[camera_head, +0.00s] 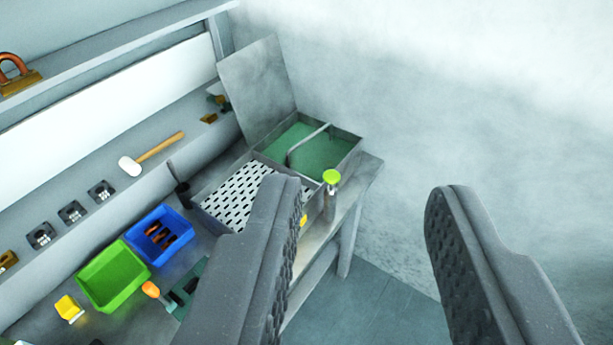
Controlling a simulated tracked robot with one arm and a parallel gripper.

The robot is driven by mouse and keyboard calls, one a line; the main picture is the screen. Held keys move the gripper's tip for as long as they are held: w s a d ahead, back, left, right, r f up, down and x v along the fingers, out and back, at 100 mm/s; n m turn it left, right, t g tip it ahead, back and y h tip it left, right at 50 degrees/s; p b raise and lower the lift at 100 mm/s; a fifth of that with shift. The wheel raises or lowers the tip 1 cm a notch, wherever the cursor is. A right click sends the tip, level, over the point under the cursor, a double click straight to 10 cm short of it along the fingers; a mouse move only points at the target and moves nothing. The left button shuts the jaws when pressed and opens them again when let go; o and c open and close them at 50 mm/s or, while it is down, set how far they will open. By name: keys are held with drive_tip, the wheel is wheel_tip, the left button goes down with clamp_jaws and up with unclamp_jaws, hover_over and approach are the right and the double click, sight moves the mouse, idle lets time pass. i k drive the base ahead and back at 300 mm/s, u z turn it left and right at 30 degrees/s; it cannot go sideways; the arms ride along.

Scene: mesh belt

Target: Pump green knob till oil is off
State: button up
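The green knob (331,177) is a small round yellow-green cap on a short post at the front edge of a metal wash basin. The basin (347,165) holds green liquid, has a bent metal pipe (300,146) over it and a raised lid (257,88) behind. A slotted metal tray (245,193) adjoins it on the left. My gripper (366,215) is open and empty, its two dark padded fingers wide apart in the foreground. The knob appears between the fingers, farther off, near the left one. I cannot make out any oil.
The workbench carries a blue bin (160,235) with brown parts, a green bin (113,276), a yellow piece (69,308) and an orange-handled tool (152,289). A mallet (150,153) lies on the ledge behind. The floor right of the bench is clear.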

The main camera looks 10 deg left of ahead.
sight(331, 176)
drive_tip(key=u, duration=0.1)
drive_tip(key=i, duration=1)
drive_tip(key=z, duration=0.1)
